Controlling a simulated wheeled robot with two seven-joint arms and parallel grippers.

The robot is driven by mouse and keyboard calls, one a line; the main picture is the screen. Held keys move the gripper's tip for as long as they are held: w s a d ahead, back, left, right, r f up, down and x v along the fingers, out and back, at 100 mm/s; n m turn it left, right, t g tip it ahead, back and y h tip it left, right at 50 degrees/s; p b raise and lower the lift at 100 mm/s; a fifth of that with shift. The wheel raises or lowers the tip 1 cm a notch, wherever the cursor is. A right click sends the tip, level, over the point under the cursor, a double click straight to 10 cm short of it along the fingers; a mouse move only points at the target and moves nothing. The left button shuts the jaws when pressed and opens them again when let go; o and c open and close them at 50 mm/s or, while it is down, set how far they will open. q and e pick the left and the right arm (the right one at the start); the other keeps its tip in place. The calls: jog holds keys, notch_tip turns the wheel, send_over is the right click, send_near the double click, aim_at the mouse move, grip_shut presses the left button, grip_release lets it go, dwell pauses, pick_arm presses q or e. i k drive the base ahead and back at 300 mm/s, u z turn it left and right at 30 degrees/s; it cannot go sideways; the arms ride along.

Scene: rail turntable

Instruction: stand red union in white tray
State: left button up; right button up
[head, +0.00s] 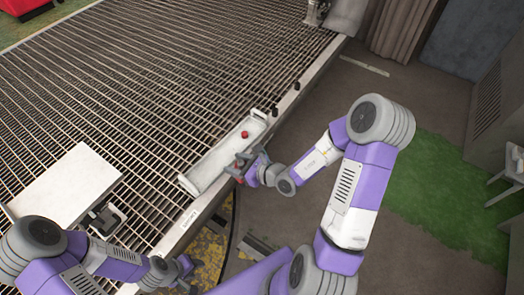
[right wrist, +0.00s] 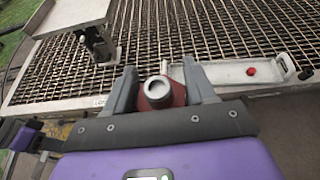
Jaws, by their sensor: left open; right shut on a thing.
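The red union (right wrist: 165,95) is a red cylinder with a pale round ring at its end. My right gripper (right wrist: 165,88) is shut on it, with one grey finger on each side. In the head view the right gripper (head: 241,166) is at the front edge of the long white tray (head: 207,172), and the union shows only as a small red patch. The tray lies on the grating and also shows in the right wrist view (right wrist: 215,75). My left gripper (head: 184,270) is open at the lower left, away from the tray.
A small red piece (head: 245,134) lies in the far part of the tray; it also shows in the right wrist view (right wrist: 251,71). A white plate (head: 68,187) on a dark stand (head: 106,218) is at the left. Bare slatted grating (head: 150,90) extends behind the tray.

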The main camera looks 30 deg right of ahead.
aim_at(215, 165)
jog(key=z, duration=1.3)
jog(key=i, duration=1.35)
jog(key=u, duration=2.15)
